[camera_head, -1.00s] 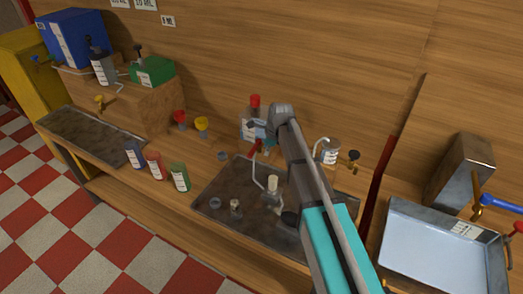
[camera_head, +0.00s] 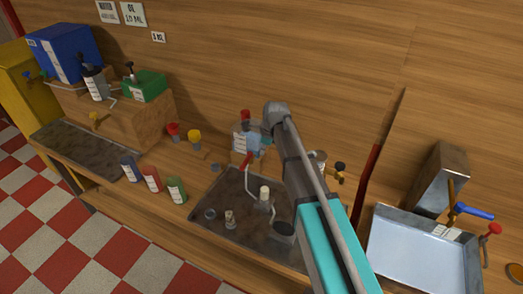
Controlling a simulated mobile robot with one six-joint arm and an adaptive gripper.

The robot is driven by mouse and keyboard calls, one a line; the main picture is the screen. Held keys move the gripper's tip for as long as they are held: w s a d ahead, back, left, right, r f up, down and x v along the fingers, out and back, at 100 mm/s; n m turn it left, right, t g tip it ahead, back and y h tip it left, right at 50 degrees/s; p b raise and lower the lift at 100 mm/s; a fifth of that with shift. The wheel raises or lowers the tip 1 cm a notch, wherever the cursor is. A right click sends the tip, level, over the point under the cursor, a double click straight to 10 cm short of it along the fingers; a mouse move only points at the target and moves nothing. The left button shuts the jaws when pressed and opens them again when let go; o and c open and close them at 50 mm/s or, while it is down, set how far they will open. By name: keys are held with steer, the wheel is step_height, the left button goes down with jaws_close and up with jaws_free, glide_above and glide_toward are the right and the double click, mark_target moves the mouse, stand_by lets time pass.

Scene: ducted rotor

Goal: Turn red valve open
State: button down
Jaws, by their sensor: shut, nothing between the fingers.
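Several red handles show, and I cannot tell which one the task means. A small red lever (camera_head: 249,160) sits at the top of a bent grey pipe over the dark tray, just left of my arm. A red knob (camera_head: 173,129) stands at the back of the bench, and a red valve handle (camera_head: 494,229) is at the right end of the sink. My gripper (camera_head: 256,143) is partly hidden by my arm's end, close above the red lever. It looks shut and empty, and I cannot tell whether it touches the lever.
The dark tray (camera_head: 215,230) holds small jars and a pot (camera_head: 282,232). A yellow knob (camera_head: 194,136) is beside the red knob. Three bottles (camera_head: 152,179) stand along the front edge. The steel sink (camera_head: 380,255) has a blue-handled tap (camera_head: 474,212). Wooden wall closes the back.

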steer(key=shift+d+r+p, duration=0.1)
steer(key=shift+r+p, duration=0.2)
steer(key=shift+r, duration=0.15)
stand_by(0.4)
steer(key=s+d+f+n+h+b, duration=0.1)
steer(key=s+d+f+n+b, duration=0.1)
steer(key=s+d+n, duration=0.8)
steer(key=s+d+f+n+h+b, duration=0.1)
steer(key=s+d+f+n+b, duration=0.2)
steer(key=s+d+n, duration=0.7)
steer(key=shift+s+d+f+h, duration=0.25)
steer(key=shift+s+d, duration=0.35)
steer(key=shift+d, duration=1.15)
steer(key=shift+r, duration=0.1)
